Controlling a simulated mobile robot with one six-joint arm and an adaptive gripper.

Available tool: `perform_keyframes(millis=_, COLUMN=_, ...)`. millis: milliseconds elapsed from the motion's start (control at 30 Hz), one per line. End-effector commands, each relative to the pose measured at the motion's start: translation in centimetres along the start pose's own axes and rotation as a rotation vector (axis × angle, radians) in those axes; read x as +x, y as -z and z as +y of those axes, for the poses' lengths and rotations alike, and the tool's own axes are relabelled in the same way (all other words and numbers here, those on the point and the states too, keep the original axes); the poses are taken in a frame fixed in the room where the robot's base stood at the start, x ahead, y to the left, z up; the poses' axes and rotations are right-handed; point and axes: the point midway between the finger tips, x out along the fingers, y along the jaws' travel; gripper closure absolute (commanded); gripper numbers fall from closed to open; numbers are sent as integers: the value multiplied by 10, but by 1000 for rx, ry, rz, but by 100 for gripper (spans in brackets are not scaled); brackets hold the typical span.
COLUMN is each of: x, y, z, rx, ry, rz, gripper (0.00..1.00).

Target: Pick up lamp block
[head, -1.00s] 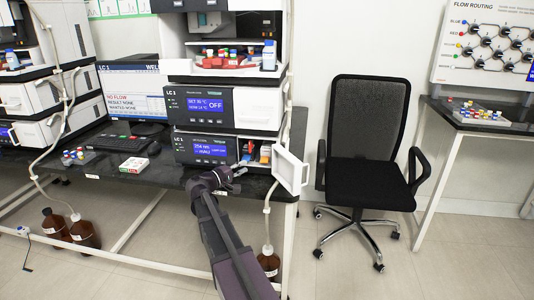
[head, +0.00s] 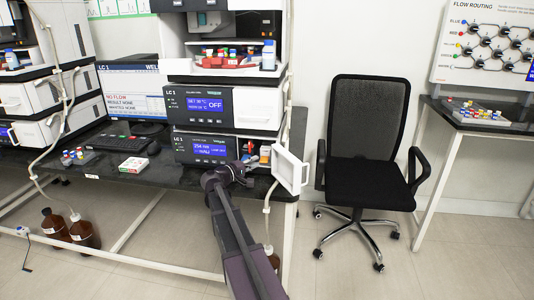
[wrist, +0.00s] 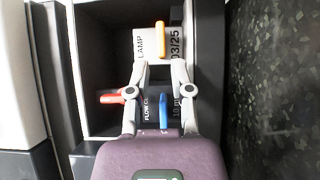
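The lamp block (wrist: 147,45) is a pale block marked LAMP and 03/25 with an upright orange tab, in the dark open bay of the lower LC 1 unit. My gripper (wrist: 161,68) reaches into the bay with its two fingers apart and nothing visibly held between them. The fingertips are at the near edge of the lamp block in the wrist view; I cannot tell if they touch it. A blue tab (wrist: 163,108) stands between the fingers, beside a FLOW CELL label partly hidden by my gripper. In the head view my gripper (head: 250,167) is in front of the bay.
A red tab (wrist: 110,98) lies beside my left finger. The bay's white door (head: 291,170) stands open at the right. The dark speckled bench (wrist: 275,90) is clear beside the bay.

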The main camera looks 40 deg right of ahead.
Motion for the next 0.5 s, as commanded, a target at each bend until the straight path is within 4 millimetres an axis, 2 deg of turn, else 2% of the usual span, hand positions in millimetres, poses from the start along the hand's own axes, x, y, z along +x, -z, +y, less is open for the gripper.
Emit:
perform_keyframes(millis=233, x=30, y=-1, z=-2, rx=0, ry=0, rz=-2, gripper=71)
perform_keyframes(millis=500, x=39, y=-2, z=-2, rx=0, ry=0, rz=0, gripper=71)
